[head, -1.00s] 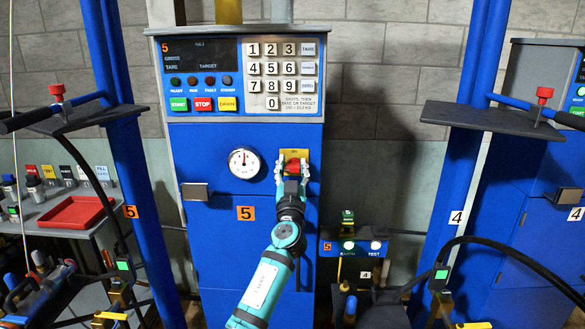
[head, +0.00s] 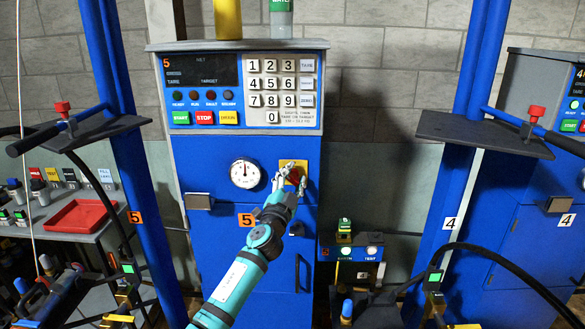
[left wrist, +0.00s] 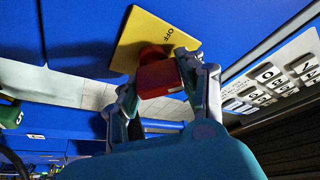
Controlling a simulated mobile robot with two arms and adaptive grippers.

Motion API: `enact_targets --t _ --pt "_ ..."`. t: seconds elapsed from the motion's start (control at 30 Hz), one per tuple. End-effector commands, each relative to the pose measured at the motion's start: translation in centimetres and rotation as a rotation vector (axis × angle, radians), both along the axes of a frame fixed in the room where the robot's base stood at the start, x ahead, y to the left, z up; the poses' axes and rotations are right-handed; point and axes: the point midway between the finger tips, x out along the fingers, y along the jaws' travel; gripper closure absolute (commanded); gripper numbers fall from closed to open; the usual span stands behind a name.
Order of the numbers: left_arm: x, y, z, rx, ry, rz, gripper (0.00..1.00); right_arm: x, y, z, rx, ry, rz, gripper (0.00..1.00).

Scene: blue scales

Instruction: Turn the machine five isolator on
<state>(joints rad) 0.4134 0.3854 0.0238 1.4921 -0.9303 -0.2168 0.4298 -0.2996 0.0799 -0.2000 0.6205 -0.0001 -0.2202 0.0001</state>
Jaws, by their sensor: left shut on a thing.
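The machine five isolator is a red knob (head: 295,175) on a yellow plate (head: 285,167), set in the blue cabinet of machine five (head: 230,165), right of the round gauge. My left gripper (head: 290,179) is at the knob, its fingers on either side of it. In the left wrist view the gripper (left wrist: 160,85) is shut on the red knob (left wrist: 157,76). The yellow plate (left wrist: 150,38) there shows the word OFF. Part of the knob is hidden by the fingers in the head view. The display (head: 200,70) above is dark. My right gripper is not in view.
A white gauge (head: 245,173) and a number 5 tag (head: 247,220) are near the arm. A keypad (head: 282,82) is above. A red tray (head: 75,217) lies on the left bench.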

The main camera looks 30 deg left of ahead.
Motion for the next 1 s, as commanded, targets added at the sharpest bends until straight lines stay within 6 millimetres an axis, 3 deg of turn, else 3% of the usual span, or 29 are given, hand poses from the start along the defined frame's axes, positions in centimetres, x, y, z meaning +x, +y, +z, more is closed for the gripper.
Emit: enact_targets --t 0.03,0.5,0.8,1.0 --pt "0.0 0.0 0.6 0.041 0.029 -0.001 0.92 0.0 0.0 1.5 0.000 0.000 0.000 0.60" --pt "0.1 -0.1 0.6 0.417 0.259 0.000 0.92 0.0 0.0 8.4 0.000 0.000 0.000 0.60" --pt "0.1 -0.3 0.2 0.597 0.368 -0.001 0.92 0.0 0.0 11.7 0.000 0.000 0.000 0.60" --pt "0.2 -0.3 0.0 0.669 0.412 0.000 0.92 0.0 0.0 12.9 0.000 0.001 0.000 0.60"
